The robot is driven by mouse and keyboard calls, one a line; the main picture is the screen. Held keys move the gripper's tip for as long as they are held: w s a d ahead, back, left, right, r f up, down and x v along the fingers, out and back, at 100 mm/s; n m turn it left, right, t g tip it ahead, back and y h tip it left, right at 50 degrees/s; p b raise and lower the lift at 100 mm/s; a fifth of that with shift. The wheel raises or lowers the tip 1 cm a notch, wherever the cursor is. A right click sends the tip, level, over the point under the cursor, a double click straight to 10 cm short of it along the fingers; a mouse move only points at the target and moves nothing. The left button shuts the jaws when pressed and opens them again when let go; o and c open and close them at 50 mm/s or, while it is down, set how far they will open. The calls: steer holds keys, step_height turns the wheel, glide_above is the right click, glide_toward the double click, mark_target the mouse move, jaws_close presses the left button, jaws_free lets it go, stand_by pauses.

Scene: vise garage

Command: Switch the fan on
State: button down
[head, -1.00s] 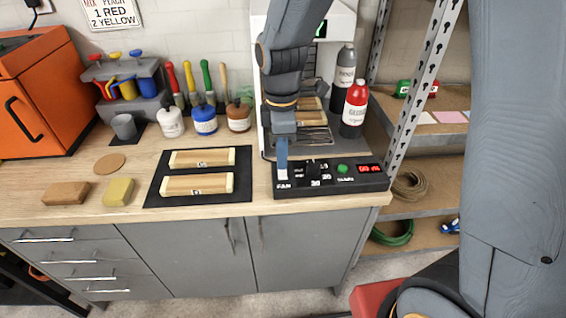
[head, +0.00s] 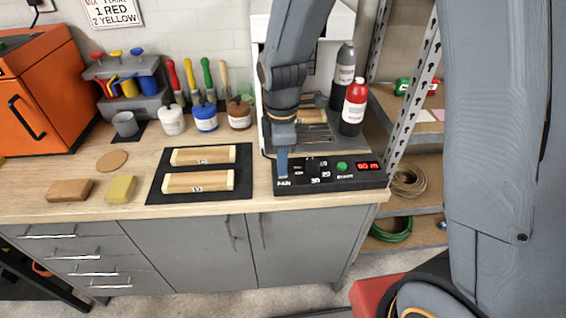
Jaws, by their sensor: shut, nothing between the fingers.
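The black control panel (head: 335,184) lies along the front edge of the workbench. It carries a FAN label at its left end, a dial with numbers, a green button (head: 342,166) and a red lit display (head: 368,166). My gripper (head: 282,172) is shut and empty, pointing down at the panel's left end just above the FAN label. The fan switch is hidden behind the fingers. I cannot tell whether they touch it. The fan itself cannot be made out.
A black mat (head: 200,202) with two wooden blocks lies to the left. A metal shelf (head: 418,140) stands to the right.

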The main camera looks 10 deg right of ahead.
steer(key=shift+f, duration=0.2)
steer(key=shift+w+r, duration=0.2)
steer(key=shift+w, duration=0.55)
steer(key=shift+r, duration=0.1)
